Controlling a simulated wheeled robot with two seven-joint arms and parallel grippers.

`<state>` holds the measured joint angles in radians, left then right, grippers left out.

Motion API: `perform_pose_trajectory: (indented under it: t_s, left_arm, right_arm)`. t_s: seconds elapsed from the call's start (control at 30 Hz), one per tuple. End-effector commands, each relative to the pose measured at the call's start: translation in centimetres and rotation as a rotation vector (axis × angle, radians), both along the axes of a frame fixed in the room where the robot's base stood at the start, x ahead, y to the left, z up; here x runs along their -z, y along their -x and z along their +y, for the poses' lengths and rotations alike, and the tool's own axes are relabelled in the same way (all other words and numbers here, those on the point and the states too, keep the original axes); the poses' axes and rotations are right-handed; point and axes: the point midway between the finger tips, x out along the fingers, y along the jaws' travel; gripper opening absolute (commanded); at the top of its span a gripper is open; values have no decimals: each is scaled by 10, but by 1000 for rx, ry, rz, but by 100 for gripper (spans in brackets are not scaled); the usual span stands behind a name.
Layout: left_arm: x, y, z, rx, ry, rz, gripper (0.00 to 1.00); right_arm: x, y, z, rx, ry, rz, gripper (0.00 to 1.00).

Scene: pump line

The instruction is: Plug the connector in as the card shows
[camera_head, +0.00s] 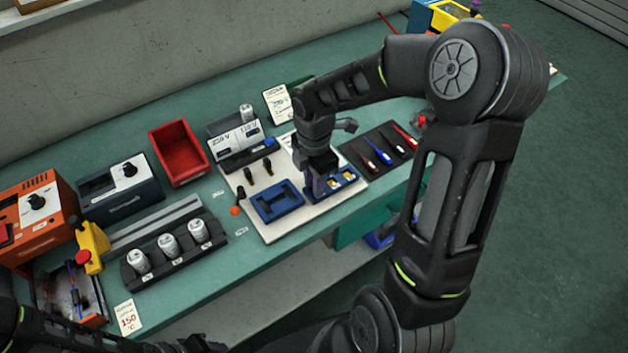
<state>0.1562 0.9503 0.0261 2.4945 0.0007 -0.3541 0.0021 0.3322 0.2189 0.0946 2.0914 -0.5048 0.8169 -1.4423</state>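A white board (292,222) lies on the green bench. It bears a blue holder with a dark recess (277,203) and, to its right, a smaller blue block with yellowish parts (348,177). A box labelled 230 V and 110 V (235,141) stands behind the board, with a small blue piece (269,142) at its front right. My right gripper (316,190) points down at the board between the two blue parts. Its fingertips and any connector there cannot be made out. My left gripper is out of view.
Dark upright pegs (250,175) stand on the board's left. A black tray of screwdrivers (378,150) lies at right. A red bin (179,152), a rack of white cylinders (169,245) and orange equipment (37,220) fill the left. My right arm hides much of the bench's right.

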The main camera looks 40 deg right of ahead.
Motion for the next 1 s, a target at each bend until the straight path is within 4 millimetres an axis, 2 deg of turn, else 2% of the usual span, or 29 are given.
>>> perform_pose_trajectory:
  t_s: [0.7, 1.0]
  left_arm:
    - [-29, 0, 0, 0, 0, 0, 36]
    - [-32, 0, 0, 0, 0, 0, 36]
  right_arm:
    - [-35, -2, 0, 0, 1, -5, 22]
    - [-39, -2, 0, 0, 1, -5, 22]
